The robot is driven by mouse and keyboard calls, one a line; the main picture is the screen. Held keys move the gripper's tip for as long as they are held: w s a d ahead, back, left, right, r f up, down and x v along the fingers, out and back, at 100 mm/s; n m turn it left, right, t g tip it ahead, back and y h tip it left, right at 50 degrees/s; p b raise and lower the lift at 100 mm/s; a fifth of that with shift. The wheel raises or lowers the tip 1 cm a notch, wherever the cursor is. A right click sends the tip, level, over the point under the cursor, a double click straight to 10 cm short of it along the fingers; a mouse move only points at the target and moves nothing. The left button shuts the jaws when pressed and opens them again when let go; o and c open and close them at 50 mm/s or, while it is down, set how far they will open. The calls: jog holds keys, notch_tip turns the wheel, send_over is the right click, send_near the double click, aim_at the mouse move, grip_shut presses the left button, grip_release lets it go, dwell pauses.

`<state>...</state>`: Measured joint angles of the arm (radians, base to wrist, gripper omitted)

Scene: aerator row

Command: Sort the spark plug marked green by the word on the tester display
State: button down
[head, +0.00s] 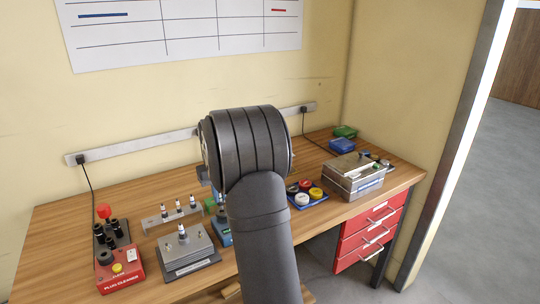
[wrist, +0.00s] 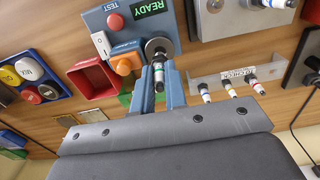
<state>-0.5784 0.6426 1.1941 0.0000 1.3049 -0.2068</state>
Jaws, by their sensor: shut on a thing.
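In the wrist view, my gripper (wrist: 160,80) has its two blue fingers shut on a spark plug (wrist: 158,71) with a white body and what looks like a green mark. The plug's end is at the round metal socket (wrist: 158,46) of the blue tester (wrist: 98,22); I cannot tell how far it is inserted. The tester's display (wrist: 149,8) reads READY in green. In the head view, my arm hides the gripper and most of the tester (head: 223,238).
A rack (head: 170,217) holds several other plugs. A grey stand (head: 190,262) carries one plug. A red bin (wrist: 93,79) lies beside the tester. A red plug cleaner (head: 121,271) is at left; a blue tray of coloured caps (head: 318,200) and metal box (head: 350,184) are at right.

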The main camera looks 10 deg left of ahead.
jog(key=w+a+r, duration=0.1)
jog(key=w+a, duration=0.3)
jog(key=w, duration=0.8)
jog(key=shift+m, duration=0.4)
jog(key=shift+w+a+f, duration=0.1)
jog(key=shift+f, duration=1.2)
jog(key=shift+w+a+f, duration=0.1)
jog(key=shift+f, duration=1.15)
jog(key=shift+m, duration=0.6)
jog(key=shift+f, duration=0.55)
jog(key=shift+f, duration=0.75)
